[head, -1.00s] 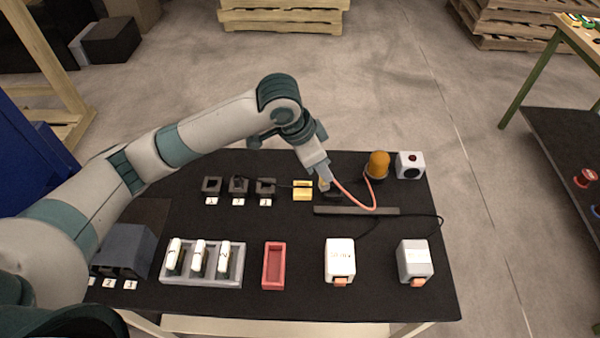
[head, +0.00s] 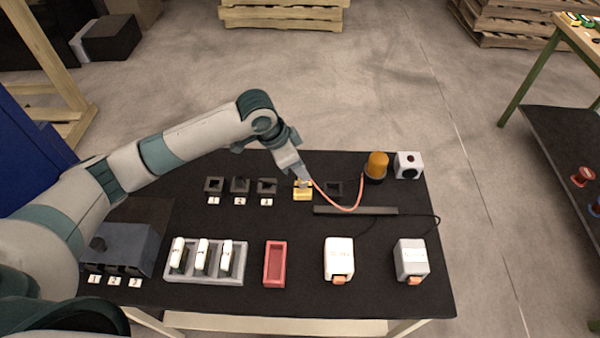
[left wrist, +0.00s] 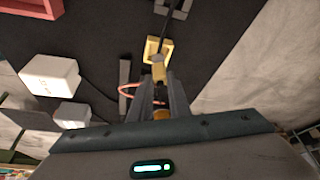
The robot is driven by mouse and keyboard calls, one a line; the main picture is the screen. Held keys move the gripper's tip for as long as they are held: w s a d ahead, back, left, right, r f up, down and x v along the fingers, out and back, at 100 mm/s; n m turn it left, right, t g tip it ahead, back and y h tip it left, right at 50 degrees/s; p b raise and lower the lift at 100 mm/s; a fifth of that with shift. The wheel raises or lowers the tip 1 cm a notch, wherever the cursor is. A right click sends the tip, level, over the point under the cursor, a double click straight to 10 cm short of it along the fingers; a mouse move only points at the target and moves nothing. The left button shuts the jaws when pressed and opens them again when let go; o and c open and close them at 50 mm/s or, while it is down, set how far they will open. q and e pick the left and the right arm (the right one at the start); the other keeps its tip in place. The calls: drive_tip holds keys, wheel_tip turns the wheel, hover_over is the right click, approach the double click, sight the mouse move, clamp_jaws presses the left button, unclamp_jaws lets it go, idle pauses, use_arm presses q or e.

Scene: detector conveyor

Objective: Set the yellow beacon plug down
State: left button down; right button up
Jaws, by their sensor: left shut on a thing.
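My left gripper (head: 303,181) is shut on the yellow beacon plug, which shows between the fingertips in the left wrist view (left wrist: 158,70). A pinkish-orange cable (head: 335,203) runs from the plug to the orange beacon (head: 377,164) at the back right of the table. The gripper is over the yellow holder (head: 303,195), which also shows in the left wrist view (left wrist: 151,54) just beyond the plug. I cannot tell whether the plug touches the holder. My right gripper is not in view.
A black socket (head: 334,188) stands right of the yellow holder, and several numbered black sockets (head: 240,185) stand left. A dark bar (head: 356,210) lies in front.

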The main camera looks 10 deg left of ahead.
sight(300, 181)
use_arm(q)
wheel_tip(300, 181, down, 2)
drive_tip(key=shift+p, duration=0.35)
drive_tip(key=shift+f, duration=0.35)
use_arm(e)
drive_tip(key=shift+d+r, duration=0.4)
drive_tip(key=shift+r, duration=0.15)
use_arm(q)
drive_tip(key=shift+f, duration=0.15)
drive_tip(key=c, duration=1.7)
unclamp_jaws()
drive_tip(key=shift+o, duration=0.2)
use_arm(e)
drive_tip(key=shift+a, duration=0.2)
